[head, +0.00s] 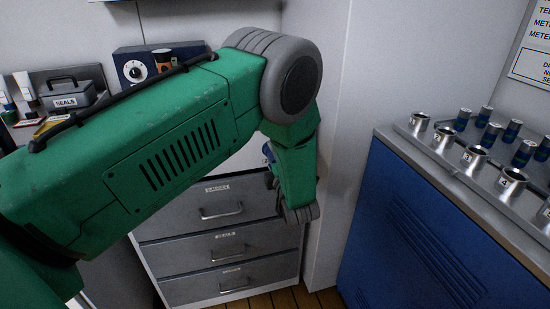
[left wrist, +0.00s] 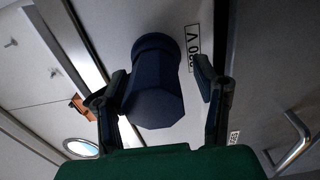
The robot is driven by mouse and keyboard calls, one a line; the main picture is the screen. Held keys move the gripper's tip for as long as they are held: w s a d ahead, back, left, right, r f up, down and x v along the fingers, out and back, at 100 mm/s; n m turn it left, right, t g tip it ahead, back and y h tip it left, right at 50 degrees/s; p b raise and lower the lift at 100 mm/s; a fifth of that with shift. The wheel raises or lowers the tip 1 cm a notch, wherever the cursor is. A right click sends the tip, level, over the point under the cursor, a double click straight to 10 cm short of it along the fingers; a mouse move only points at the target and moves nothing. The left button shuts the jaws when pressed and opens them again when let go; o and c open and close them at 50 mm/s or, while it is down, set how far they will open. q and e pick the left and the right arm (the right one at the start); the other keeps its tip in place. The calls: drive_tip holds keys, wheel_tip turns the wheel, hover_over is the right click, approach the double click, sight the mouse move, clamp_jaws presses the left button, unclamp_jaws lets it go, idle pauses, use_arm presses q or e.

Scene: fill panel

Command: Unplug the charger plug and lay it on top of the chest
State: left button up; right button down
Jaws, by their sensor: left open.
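The charger plug (left wrist: 152,95) is a dark blue, faceted plug, seated against a light panel in the left wrist view. My left gripper (left wrist: 161,80) is open, with one finger on each side of the plug. A gap shows at the right finger; whether the left finger touches it I cannot tell. In the head view my green left arm hides most of the gripper and the plug. The grey chest (head: 218,245) of drawers stands below and behind the arm; its top is largely hidden. My right gripper is not in view.
A blue cabinet (head: 400,235) stands at the right, with a tray of numbered metal cups (head: 474,154) and several small dark cylinders on top. A grey SEALS box (head: 68,94) and a dark blue dial box (head: 135,70) stand at the back left. A drawer handle (left wrist: 292,140) shows near the gripper.

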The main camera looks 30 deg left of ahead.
use_arm(q)
drive_tip(key=shift+d+r, duration=0.25)
drive_tip(key=shift+d, duration=0.55)
drive_tip(key=shift+a+f, duration=0.3)
drive_tip(key=shift+a, duration=0.25)
drive_tip(key=c, duration=1.1)
drive_tip(key=shift+d, duration=0.2)
clamp_jaws()
drive_tip(key=shift+v, duration=1)
drive_tip(key=shift+p+v, duration=0.65)
drive_tip(key=shift+v, duration=1.35)
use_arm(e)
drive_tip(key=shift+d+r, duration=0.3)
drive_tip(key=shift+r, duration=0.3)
